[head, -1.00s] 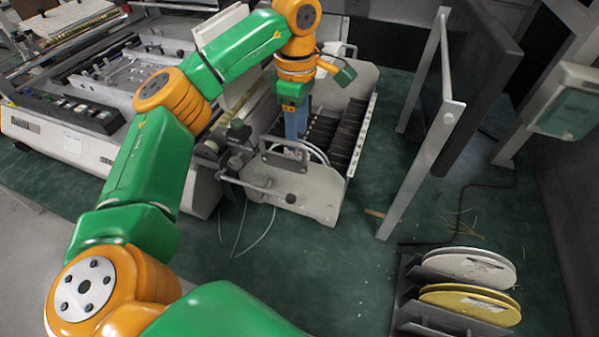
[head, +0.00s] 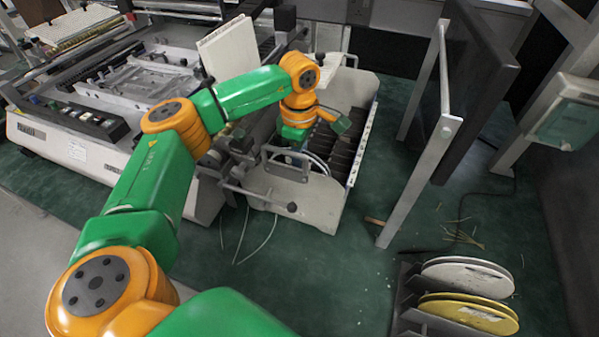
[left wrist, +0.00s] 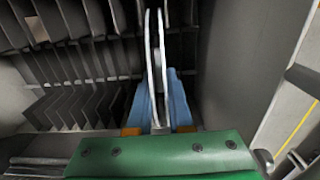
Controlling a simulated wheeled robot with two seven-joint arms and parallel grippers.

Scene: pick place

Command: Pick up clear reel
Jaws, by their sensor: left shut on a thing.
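My left gripper (head: 296,140) reaches down into a grey slotted rack (head: 322,207) in the head view; its fingertips are hidden there. In the left wrist view its two blue fingers (left wrist: 160,92) are shut on a thin pale reel (left wrist: 150,55), seen edge-on and standing upright between them. The reel's two thin flanges show close together. In the head view a pale curved rim (head: 317,160) shows beside the gripper inside the rack, probably this reel. The reel's lower part is hidden. My right gripper is not in view.
Dark dividers (left wrist: 65,65) line the rack close to the gripper. A white reel (head: 468,277) and a yellow reel (head: 470,314) stand in another rack at lower right. A grey metal frame (head: 421,150) stands to the right. A large machine (head: 90,145) fills the left.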

